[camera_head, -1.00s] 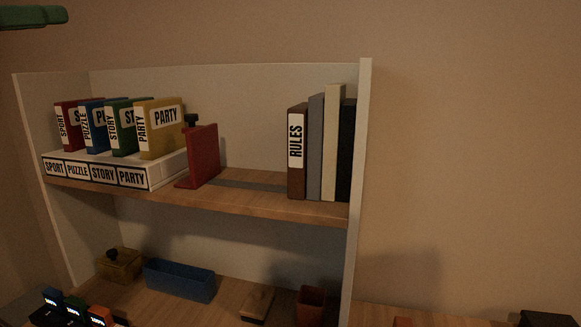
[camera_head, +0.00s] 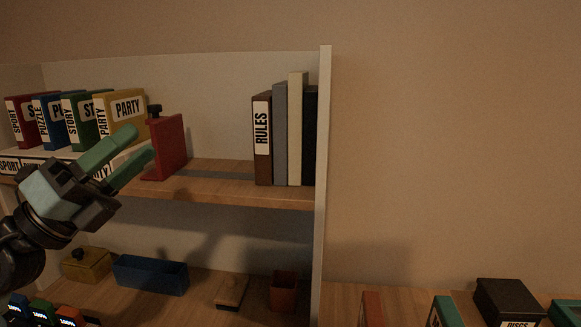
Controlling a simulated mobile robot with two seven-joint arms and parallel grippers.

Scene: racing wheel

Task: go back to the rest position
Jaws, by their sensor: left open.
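My left gripper (camera_head: 128,152) comes in from the left, in front of the shelf unit. Its two green fingers point up and to the right, apart and with nothing between them. They cover part of the white label tray (camera_head: 38,164) and show close in front of the gold PARTY box (camera_head: 128,104); I cannot tell the depth gap. The red bookend (camera_head: 168,148) stands just right of the fingertips on the upper shelf. My right gripper is not in view.
The RULES book (camera_head: 262,140) and several plain books stand upright at the upper shelf's right end, by the side panel (camera_head: 324,180). Below are a blue bin (camera_head: 150,275), a gold lidded box (camera_head: 87,263) and a brown cup (camera_head: 284,291). A black DISCS box (camera_head: 508,301) sits lower right.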

